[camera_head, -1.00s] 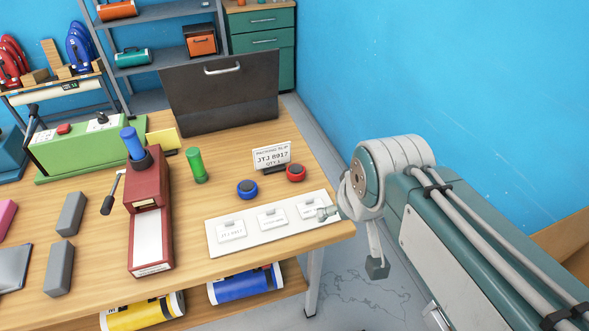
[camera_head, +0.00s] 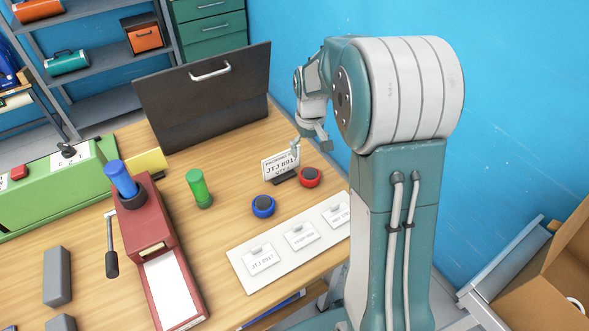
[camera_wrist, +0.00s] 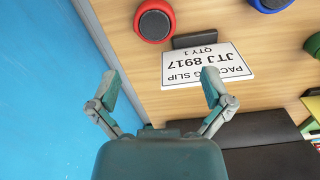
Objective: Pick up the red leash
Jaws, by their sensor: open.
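The red leash appears as a small round red piece with a dark top (camera_head: 310,177), standing on the table right of the packing slip sign (camera_head: 279,165). In the wrist view the red leash (camera_wrist: 154,22) is at the top middle, beyond my fingertips. My gripper (camera_head: 312,141) is above the table's right side near the sign, small and partly overlapping the sign in the head view. In the wrist view my gripper (camera_wrist: 161,88) has its two fingers spread wide with nothing between them. The sign (camera_wrist: 208,65) shows beside and behind the right finger.
A blue round piece (camera_head: 263,206) and a green cylinder (camera_head: 199,188) stand left of the red one. A white card board (camera_head: 283,252) lies in front. A dark case (camera_head: 205,95) stands behind. The blue wall (camera_head: 520,120) is close on the right.

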